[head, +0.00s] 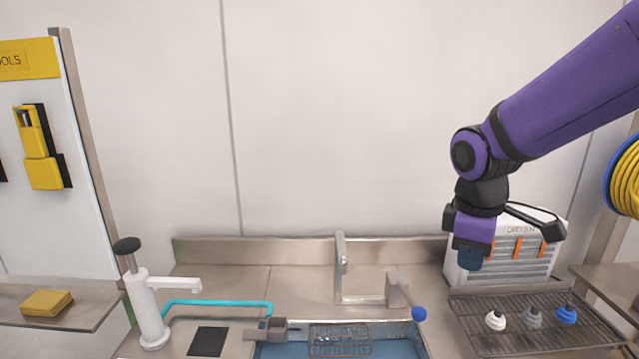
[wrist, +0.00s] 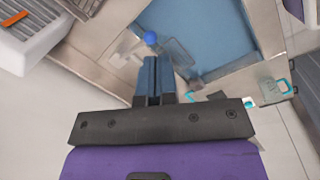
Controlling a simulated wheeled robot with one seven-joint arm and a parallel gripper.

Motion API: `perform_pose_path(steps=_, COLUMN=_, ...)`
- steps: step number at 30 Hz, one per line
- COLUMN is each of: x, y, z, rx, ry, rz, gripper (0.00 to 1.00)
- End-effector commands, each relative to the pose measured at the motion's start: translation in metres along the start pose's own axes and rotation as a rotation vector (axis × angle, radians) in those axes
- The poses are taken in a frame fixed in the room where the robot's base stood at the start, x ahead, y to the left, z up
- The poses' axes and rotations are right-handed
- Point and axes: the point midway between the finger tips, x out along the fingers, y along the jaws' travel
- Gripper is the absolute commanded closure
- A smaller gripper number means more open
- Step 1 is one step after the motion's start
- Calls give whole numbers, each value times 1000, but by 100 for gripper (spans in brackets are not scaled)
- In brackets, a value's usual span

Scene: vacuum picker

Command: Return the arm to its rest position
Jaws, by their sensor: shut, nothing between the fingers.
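My gripper (head: 470,258) hangs from my purple arm at the right of the head view, pointing down in front of a white dryer box. In the wrist view my gripper (wrist: 153,62) shows two blue fingers side by side, shut with nothing between them. In the head view it is above the counter, between the sink and the drying rack, and touches nothing that I can see.
A sink with blue water (head: 285,351) and a faucet (head: 341,265) is at the front middle. The dryer box (head: 550,225) and a rack (head: 470,318) with several small suction cups are at right. A white pump (head: 150,310) stands left. The wall above the counter is clear.

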Motion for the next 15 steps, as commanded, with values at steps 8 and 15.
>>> perform_pose_path(steps=8, x=-51, y=-23, z=51, rx=377, ry=118, rz=91, gripper=100)
perform_pose_path(steps=15, x=-81, y=-49, z=93, rx=694, ry=253, rz=124, gripper=100)
